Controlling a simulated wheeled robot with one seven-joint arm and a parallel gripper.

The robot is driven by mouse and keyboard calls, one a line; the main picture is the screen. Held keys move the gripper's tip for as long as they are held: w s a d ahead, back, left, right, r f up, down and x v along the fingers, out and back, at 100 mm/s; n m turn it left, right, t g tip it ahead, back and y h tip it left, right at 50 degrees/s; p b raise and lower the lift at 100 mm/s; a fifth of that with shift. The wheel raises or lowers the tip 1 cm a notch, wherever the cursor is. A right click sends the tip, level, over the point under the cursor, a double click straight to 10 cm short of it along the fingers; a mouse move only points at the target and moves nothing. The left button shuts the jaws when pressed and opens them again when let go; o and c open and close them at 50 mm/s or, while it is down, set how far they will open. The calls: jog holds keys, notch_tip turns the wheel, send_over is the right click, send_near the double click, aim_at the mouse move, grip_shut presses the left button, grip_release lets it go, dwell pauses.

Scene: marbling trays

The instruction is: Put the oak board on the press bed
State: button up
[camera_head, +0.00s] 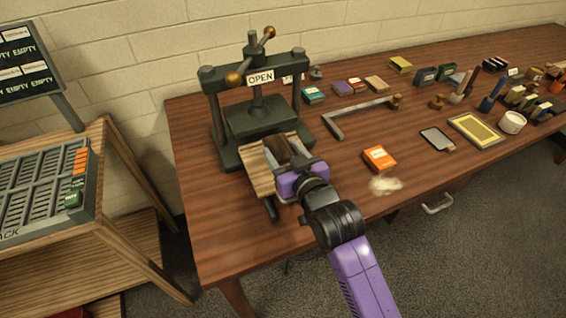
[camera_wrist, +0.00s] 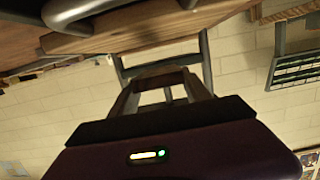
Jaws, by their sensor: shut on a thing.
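The press (camera_head: 229,157) stands at the back left of the table, dark green, with an OPEN sign on its crossbar. A pale wooden bed (camera_head: 258,174) with a dark handle at its near end sticks out from the press's front. My gripper (camera_head: 284,156) is over the right part of this bed, its fingers pointing toward the press. It is shut on a brown wooden piece, apparently the oak board (camera_head: 277,149), which is largely hidden by the gripper. In the wrist view the brown piece (camera_wrist: 160,73) spans between the fingers. I cannot tell whether it touches the bed.
An orange box (camera_head: 379,159) lies right of my gripper. A grey angled bar (camera_head: 360,106) lies behind it. Several small boxes and tools fill the table's back and right. A wooden rack stand (camera_head: 110,230) is left of the table. The table's front left is clear.

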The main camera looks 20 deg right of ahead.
jog(key=shift+f, duration=2.15)
jog(key=shift+f, duration=0.2)
jog(key=o, duration=1.4)
jog(key=shift+c, duration=0.2)
jog(key=shift+r, duration=0.15)
jog(key=s, duration=0.4)
jog(key=s+r, duration=0.1)
jog(key=s, duration=0.3)
jog(key=s+r+b, duration=0.1)
jog(key=s, duration=0.3)
jog(key=shift+r, duration=0.2)
jog(key=shift+w, duration=0.1)
